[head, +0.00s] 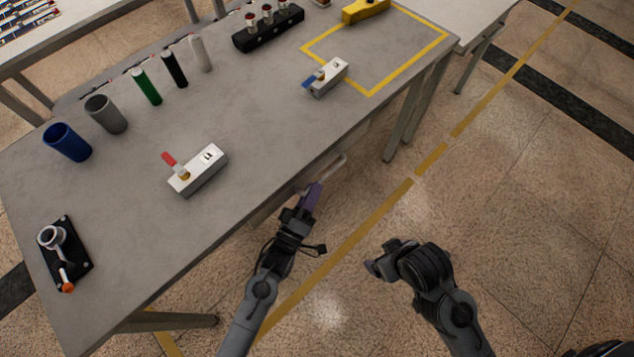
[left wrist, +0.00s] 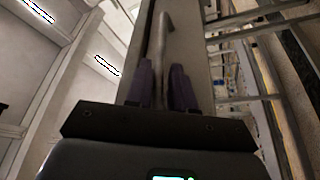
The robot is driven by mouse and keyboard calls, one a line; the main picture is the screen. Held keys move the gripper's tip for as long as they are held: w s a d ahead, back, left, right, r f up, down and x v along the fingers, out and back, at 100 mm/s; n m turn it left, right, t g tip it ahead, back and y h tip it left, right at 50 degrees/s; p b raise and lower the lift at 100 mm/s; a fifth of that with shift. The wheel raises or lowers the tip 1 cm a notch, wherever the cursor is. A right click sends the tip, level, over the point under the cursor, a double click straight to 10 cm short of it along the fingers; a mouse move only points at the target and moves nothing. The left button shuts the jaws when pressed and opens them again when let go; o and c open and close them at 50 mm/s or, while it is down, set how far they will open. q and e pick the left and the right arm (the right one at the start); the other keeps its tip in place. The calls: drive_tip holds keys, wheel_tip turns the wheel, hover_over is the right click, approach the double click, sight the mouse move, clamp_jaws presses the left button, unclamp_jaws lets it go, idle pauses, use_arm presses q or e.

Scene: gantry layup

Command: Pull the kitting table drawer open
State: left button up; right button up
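The kitting table (head: 255,125) has a grey top. A pale bar handle (head: 333,170) sticks out below its front edge, and the drawer itself is mostly hidden under the top. My left gripper (head: 312,193) is at the near end of this handle. In the left wrist view the handle (left wrist: 161,60) runs between the two purple fingers (left wrist: 160,88), which are close on either side of it, in front of a flat pale panel (left wrist: 190,45). My right gripper (head: 371,267) hangs over the floor, away from the table, and its fingers are too hidden to read.
On the tabletop stand a red-levered block (head: 199,171), a blue-levered block (head: 328,78), several cups and cylinders (head: 105,114), a black fixture (head: 66,253) and a black rack (head: 268,28). The floor (head: 520,200) to the right is clear.

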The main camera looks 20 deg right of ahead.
use_arm(q)
drive_tip(key=shift+b+x, duration=0.3)
drive_tip(key=shift+x, duration=1.3)
clamp_jaws()
